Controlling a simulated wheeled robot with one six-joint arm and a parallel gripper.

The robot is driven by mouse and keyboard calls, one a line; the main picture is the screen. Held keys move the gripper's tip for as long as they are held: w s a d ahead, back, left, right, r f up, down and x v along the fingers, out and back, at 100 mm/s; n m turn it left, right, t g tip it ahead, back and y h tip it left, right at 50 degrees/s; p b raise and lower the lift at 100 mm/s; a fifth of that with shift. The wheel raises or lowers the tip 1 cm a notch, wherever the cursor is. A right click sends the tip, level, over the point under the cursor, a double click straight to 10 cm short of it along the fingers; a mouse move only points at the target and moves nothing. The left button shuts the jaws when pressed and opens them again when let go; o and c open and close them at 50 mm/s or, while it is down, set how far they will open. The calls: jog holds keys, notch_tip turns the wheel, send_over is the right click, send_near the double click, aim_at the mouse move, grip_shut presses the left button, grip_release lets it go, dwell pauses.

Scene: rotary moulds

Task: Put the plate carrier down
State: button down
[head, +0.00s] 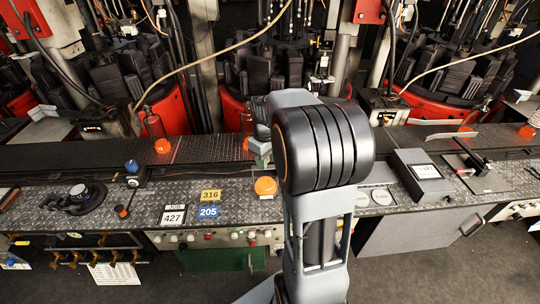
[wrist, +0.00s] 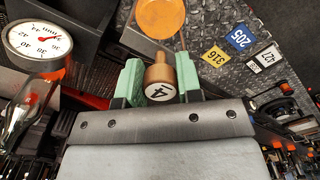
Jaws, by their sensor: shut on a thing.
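My gripper (wrist: 159,66) shows in the wrist view with its two green-padded fingers closed on a brown, knob-like piece. I take this piece to be the plate carrier (wrist: 157,76); it has a round white face marked 4. Its far end points up in the picture, toward an orange disc (wrist: 160,18). I cannot tell whether the carrier touches anything beneath it. In the head view my own arm covers most of the gripper and the carrier. The orange disc there (head: 265,186) lies on the metal bench, just left of my arm.
Red rotary machines (head: 180,110) stand behind. A dial gauge (wrist: 38,38) is at left in the wrist view.

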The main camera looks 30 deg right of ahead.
aim_at(265, 179)
jog(key=shift+w+d+f, duration=0.25)
jog(key=shift+w+f, duration=0.65)
jog(key=shift+f, duration=0.1)
jog(key=shift+w+f+p, duration=0.15)
jog(key=shift+f+p, duration=0.3)
jog(key=shift+f, duration=1.3)
jog(key=c, duration=1.2)
grip_release()
jog(key=shift+f, duration=0.2)
jog(key=shift+c, duration=0.2)
jog(key=o, duration=0.5)
jog(key=shift+r, duration=0.1)
jog(key=shift+c, duration=0.2)
